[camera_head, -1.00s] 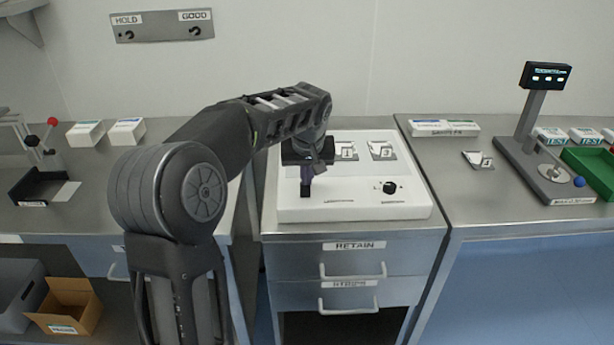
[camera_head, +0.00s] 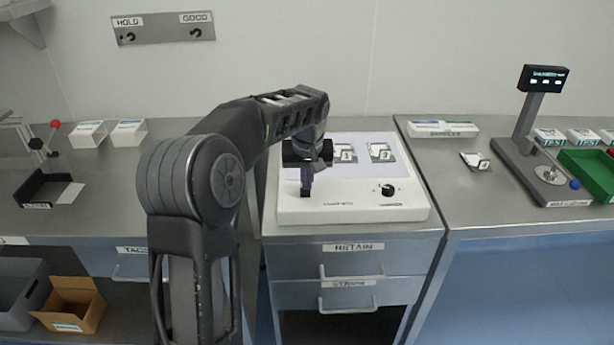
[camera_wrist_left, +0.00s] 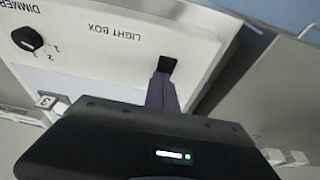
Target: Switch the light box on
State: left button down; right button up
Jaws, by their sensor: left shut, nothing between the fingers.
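The light box (camera_head: 350,208) is a white slab on the middle cabinet; its upper panel (camera_head: 362,170) looks evenly pale lavender, as if lit. A black dimmer knob (camera_head: 387,189) sits at its front right and also shows in the wrist view (camera_wrist_left: 27,38). My left gripper (camera_head: 306,190) points down at the box's front left, shut and empty. In the wrist view, its fingertips (camera_wrist_left: 162,84) are at a small black switch (camera_wrist_left: 168,64) beside the LIGHT BOX label. I cannot tell whether they touch it. My right gripper is not in view.
Cards (camera_head: 380,152) lie on the panel. A scale with a display (camera_head: 545,78) and a green tray (camera_head: 588,165) stand on the right counter. White boxes (camera_head: 128,133) and a black tray (camera_head: 45,188) are on the left counter. Drawers (camera_head: 352,262) are below the light box.

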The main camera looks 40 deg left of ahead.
aim_at(307, 197)
pick_arm(q)
jog(key=shift+s+d+f, duration=0.1)
jog(key=shift+s+f, duration=0.1)
jog(key=shift+f, duration=0.25)
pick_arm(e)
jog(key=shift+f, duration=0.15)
pick_arm(q)
jog(key=shift+s+d+f+b, duration=0.1)
jog(key=shift+s+d+b, duration=0.1)
jog(key=shift+s+b, duration=0.1)
jog(key=shift+s+d, duration=0.3)
jog(key=shift+s, duration=0.05)
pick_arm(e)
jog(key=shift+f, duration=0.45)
